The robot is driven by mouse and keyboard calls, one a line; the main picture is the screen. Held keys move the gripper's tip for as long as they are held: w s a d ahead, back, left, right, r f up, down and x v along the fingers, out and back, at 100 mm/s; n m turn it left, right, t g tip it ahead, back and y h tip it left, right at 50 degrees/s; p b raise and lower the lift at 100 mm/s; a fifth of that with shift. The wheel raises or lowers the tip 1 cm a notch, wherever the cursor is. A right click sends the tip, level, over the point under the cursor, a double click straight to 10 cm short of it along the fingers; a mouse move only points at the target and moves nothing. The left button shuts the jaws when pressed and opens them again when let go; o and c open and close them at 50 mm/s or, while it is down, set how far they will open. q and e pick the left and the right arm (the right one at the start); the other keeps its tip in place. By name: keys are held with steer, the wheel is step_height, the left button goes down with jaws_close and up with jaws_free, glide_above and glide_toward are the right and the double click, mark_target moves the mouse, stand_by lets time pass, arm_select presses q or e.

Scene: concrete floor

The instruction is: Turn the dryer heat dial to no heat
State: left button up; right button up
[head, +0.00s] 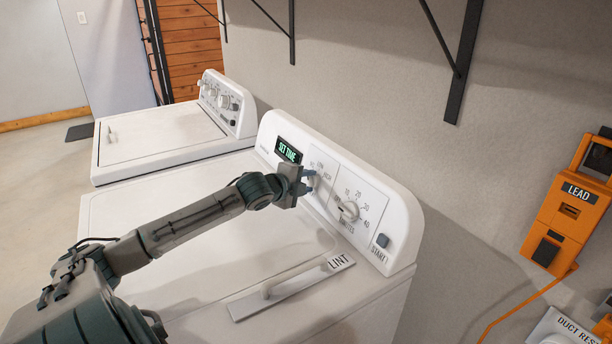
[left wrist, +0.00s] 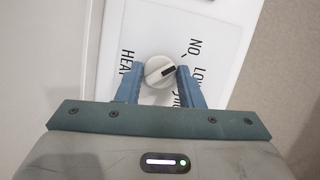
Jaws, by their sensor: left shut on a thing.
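The dryer (head: 200,225) is white, with a raised control panel (head: 400,215) at its back. The heat dial (left wrist: 155,78) is a round white knob with a black mark, beside printed NO, LOW and HIGH labels; HEAT is printed on its other side. The mark points right and slightly up in the left wrist view, toward the NO and LOW labels; the exact setting is unclear. My left gripper (left wrist: 160,72) has its blue fingers shut on the dial, one on each side. In the head view, my left gripper (head: 308,181) hides most of the dial.
A minutes timer dial (head: 349,211) and a start button (head: 382,241) are right of the heat dial. A SET TIME display (head: 288,150) is to its left. The lint handle (head: 295,281) lies on the dryer top. A second white machine (head: 160,136) stands left; an orange LEAD device (head: 568,210) hangs right.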

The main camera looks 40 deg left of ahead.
arm_select(q)
steer(key=shift+n+p, duration=0.3)
steer(key=shift+p, duration=0.05)
stand_by(0.4)
steer(key=o, duration=1)
